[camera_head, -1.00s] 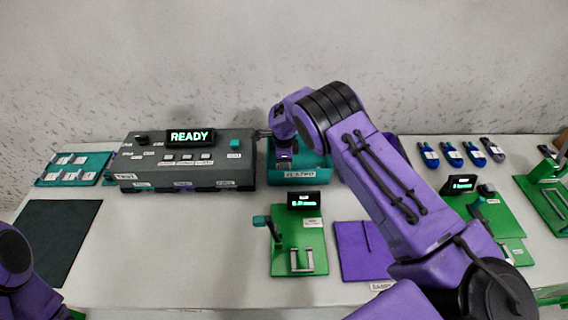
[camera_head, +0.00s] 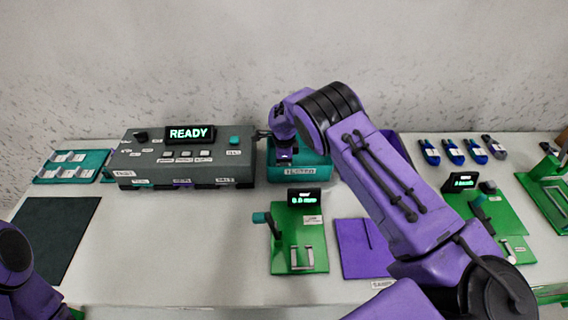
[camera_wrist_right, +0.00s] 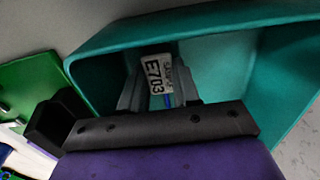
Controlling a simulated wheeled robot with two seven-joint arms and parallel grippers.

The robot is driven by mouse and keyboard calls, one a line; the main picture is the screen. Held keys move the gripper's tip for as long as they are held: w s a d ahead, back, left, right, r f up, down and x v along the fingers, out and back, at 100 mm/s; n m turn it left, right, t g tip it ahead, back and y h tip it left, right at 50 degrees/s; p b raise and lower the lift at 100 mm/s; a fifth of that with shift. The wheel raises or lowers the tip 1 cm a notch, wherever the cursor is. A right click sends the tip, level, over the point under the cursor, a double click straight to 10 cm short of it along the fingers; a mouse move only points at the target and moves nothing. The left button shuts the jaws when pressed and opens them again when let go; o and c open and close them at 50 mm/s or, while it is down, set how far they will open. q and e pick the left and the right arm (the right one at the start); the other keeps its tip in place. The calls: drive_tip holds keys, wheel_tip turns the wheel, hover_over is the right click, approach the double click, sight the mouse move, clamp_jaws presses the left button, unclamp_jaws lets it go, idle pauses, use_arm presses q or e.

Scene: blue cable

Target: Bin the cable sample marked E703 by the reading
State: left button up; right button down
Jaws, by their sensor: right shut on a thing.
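My right gripper (camera_head: 286,155) is over the teal bin (camera_head: 298,172) behind the middle of the table. In the right wrist view its jaws (camera_wrist_right: 160,95) are shut on the cable sample with a white tag (camera_wrist_right: 158,75) reading E703. A short piece of blue cable shows below the tag. The sample is within the outline of the bin (camera_wrist_right: 190,28), whose walls surround it in that view; its exact height is unclear. The sample is hidden in the head view. My left arm shows at the lower left, but its gripper is out of frame.
A grey console (camera_head: 185,158) reading READY stands left of the bin. Green gauge stands with small displays (camera_head: 304,198) (camera_head: 462,182) stand in front and at right. Several cable samples (camera_head: 452,151) lie at the back right. A purple plate (camera_head: 360,250) and dark mat (camera_head: 55,238) lie flat.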

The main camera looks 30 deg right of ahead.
drive_tip(key=c, duration=0.7)
unclamp_jaws()
drive_tip(key=shift+c, duration=0.2)
wheel_tip(320, 180, up, 12)
drive_tip(key=p, duration=0.9)
drive_tip(key=shift+p, duration=0.3)
drive_tip(key=shift+f, duration=0.1)
